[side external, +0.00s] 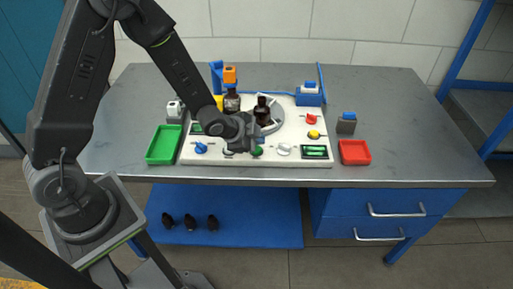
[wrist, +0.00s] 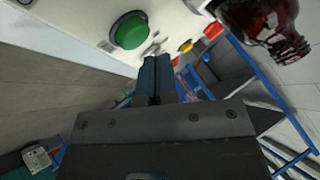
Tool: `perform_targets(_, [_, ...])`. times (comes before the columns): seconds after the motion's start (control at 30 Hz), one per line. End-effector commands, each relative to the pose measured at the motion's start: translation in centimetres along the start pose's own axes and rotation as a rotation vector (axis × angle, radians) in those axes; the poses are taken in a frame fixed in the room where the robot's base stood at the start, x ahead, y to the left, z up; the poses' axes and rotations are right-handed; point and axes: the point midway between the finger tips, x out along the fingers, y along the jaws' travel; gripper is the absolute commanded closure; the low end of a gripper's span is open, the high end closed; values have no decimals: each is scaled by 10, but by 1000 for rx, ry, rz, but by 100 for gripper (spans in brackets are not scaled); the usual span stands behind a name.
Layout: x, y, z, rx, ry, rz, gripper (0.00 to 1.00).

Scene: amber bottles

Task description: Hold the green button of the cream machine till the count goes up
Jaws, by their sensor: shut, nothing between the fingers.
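The cream machine (side external: 300,165) lies on the grey table, with controls and green-lit displays on its top. Its green button (side external: 257,151) is at the front middle, partly hidden by my gripper (side external: 260,141). In the wrist view the round green button (wrist: 129,32) shows clearly, to the left of and beyond my shut fingers (wrist: 157,60). The fingers are together with nothing between them. They look apart from the button in the wrist view; the side view does not settle this. A display (side external: 315,152) is lit at the front right, but its figures are too small to read.
A blue knob (side external: 201,148) and white knob (side external: 283,149) flank the button. A green tray (side external: 164,145) and red tray (side external: 354,152) lie beside.

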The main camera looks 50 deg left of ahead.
Motion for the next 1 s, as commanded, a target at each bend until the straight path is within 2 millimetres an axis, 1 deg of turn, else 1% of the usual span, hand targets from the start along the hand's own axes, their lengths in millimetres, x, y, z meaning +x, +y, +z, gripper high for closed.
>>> perform_targets(0.47, [6, 4, 4, -1, -1, 0, 100])
perform_targets(1.0, [7, 5, 5, 0, 0, 0, 100])
